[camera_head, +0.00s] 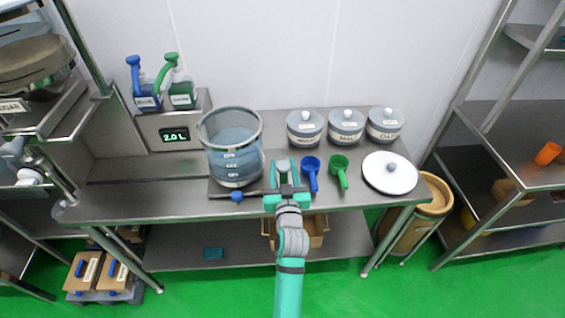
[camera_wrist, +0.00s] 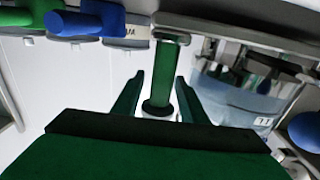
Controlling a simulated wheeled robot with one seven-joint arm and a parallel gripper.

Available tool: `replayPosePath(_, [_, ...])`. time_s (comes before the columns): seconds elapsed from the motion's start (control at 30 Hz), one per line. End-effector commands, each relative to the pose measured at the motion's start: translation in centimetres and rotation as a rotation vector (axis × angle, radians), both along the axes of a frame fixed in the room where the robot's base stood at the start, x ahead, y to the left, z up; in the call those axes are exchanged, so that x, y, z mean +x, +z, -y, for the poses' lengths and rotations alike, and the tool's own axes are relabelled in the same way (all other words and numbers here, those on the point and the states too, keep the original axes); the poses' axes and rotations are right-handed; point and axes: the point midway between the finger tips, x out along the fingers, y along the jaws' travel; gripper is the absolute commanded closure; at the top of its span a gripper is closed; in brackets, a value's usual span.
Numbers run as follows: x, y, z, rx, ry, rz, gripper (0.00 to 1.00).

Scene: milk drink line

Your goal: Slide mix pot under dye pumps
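The mix pot (camera_head: 233,150) is a clear round vessel with a grey rim and bluish contents, standing on the bench left of my gripper. It also shows at the right of the wrist view (camera_wrist: 238,95). The blue dye pump (camera_head: 146,92) and green dye pump (camera_head: 181,88) stand on a raised ledge behind and left of the pot. My gripper (camera_head: 286,190) is at the bench's front edge, right of the pot. In the wrist view its fingers (camera_wrist: 160,95) are apart on either side of a green upright handle (camera_wrist: 163,75), with gaps visible. How the handle joins the pot is hidden.
A bar with a blue knob (camera_head: 236,196) lies before the pot. A blue scoop (camera_head: 311,170), a green scoop (camera_head: 340,168) and a white lid (camera_head: 390,173) lie to the right, with lidded jars (camera_head: 346,127) behind. The bench (camera_head: 130,202) is clear left of the pot.

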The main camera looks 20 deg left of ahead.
Motion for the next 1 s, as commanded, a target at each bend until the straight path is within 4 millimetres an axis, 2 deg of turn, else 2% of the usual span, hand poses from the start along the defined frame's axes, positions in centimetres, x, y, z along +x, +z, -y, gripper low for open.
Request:
replayPosePath(0.2, [1.6,0.0,-0.6,-0.001,0.001,0.000,0.61])
replayPosePath(0.53, [1.9,0.0,-0.7,0.000,0.000,0.000,0.61])
replayPosePath(0.7, [1.9,0.0,-0.7,0.000,0.000,0.000,1.00])
replayPosePath(1.0, [2.3,0.0,-0.8,0.000,-0.005,0.001,1.00])
